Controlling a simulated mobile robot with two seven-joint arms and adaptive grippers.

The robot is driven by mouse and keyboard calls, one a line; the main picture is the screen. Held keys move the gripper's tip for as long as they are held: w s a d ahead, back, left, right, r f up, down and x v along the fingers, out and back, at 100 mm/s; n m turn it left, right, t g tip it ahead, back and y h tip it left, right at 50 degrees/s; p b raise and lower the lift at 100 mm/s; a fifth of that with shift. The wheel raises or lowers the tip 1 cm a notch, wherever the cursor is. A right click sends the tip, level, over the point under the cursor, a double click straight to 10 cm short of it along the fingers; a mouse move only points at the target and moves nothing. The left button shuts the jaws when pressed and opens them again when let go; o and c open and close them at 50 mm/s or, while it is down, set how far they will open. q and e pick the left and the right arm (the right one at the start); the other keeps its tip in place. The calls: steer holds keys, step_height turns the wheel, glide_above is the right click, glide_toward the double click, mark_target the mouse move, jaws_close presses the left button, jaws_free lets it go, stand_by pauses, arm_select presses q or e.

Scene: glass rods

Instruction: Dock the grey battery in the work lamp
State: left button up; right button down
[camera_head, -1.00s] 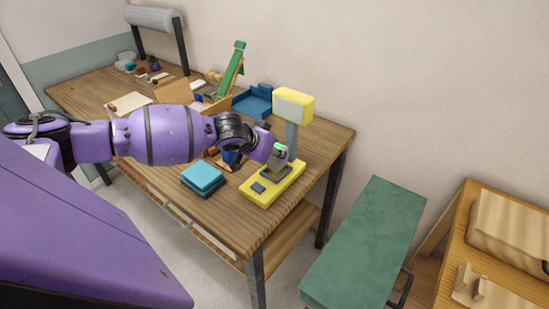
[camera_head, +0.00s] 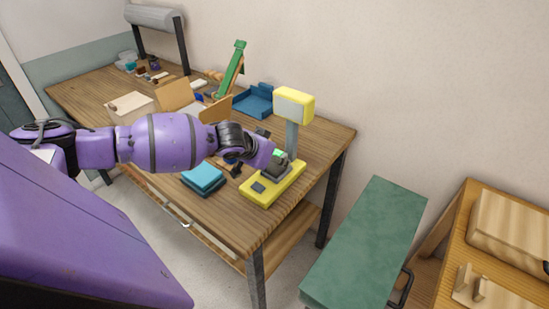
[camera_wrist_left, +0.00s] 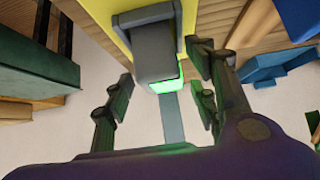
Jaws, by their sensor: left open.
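The work lamp has a yellow base (camera_head: 259,197), a grey post (camera_head: 291,138) and a yellow head (camera_head: 293,105); it stands near the table's right end. The grey battery (camera_head: 275,170) sits at the dock on the base, its green-lit end toward the post. In the left wrist view the battery (camera_wrist_left: 155,55) lies between the spread fingers, with gaps on both sides. My left gripper (camera_head: 260,153) is open around it, its fingers apart from the battery. Whether the battery is fully seated cannot be told. My right gripper is not in view.
A teal stacked block (camera_head: 203,177) lies left of the lamp on the wooden table (camera_head: 225,215). A blue tray (camera_head: 254,100), a green slanted stand (camera_head: 231,68) and wooden pieces are behind. A green-topped bench (camera_head: 365,245) stands right of the table, across a gap.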

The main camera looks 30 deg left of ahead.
arm_select(q)
steer(key=p+v, duration=0.2)
steer(key=v, duration=1)
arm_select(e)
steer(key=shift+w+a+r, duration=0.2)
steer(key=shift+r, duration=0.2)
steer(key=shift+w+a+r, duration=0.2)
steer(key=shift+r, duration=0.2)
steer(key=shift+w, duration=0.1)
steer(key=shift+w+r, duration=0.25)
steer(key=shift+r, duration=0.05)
arm_select(q)
steer(key=shift+f, duration=0.1)
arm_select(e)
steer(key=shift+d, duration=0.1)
